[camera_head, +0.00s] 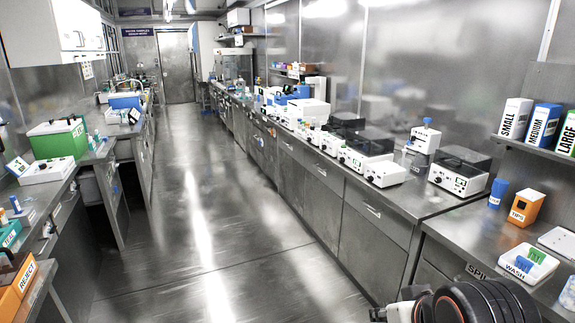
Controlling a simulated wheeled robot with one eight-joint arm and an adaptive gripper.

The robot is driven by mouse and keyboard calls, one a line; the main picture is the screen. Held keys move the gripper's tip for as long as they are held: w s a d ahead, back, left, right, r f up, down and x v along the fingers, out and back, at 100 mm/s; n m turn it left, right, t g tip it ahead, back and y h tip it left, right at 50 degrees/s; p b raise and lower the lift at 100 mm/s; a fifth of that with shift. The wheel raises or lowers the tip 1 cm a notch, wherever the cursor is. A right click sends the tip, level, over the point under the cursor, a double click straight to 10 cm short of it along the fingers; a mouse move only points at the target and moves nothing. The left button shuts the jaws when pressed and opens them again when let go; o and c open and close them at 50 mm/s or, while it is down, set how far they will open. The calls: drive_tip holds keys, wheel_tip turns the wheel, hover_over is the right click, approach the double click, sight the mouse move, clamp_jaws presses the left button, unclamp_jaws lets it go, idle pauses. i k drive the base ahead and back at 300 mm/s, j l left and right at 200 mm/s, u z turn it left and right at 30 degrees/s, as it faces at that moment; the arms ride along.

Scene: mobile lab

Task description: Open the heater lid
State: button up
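No label that I can read marks the heater. Several white instruments with dark see-through lids stand on the right counter. The nearest instrument (457,180) has its lid (465,158) down. Another lidded instrument (362,158) stands farther back, with its dark lid (369,141) also down. A third, smaller dark-lidded one (346,122) is behind that. I cannot tell which of these is the heater. Part of my arm shows at the bottom right edge, black with orange rings. My gripper's fingers do not show.
The right counter (408,194) also holds a white box with a blue top (424,138), an orange tips box (525,208) and a white wash tray (528,264). A green box (57,139) stands on the left bench. The aisle floor (190,215) between the benches is clear.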

sight(332, 131)
drive_tip(key=i, duration=2.2)
